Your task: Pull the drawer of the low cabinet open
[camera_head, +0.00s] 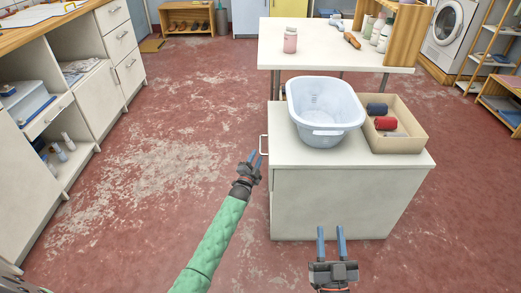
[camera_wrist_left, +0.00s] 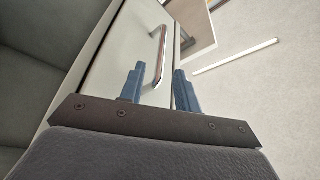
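The low cabinet (camera_head: 330,203) is a pale box in the middle of the head view. A pale bar handle (camera_head: 263,144) sticks out from its left side. The wrist view shows this metal handle (camera_wrist_left: 160,48) on a light drawer front (camera_wrist_left: 125,50). My left gripper (camera_head: 252,156) is at the handle, fingers apart. In the wrist view the handle's near end lies between the fingertips of that gripper (camera_wrist_left: 158,80), and I see no grip on it. The drawer looks closed. My right gripper (camera_head: 331,230) is open and empty, in front of the cabinet.
A white-blue tub (camera_head: 326,112) and a cardboard box (camera_head: 405,141) with rolls stand on the cabinet. A white table (camera_head: 335,48) with bottles is behind it. White counter units (camera_head: 97,98) stand at left. The red floor (camera_head: 165,150) between is clear.

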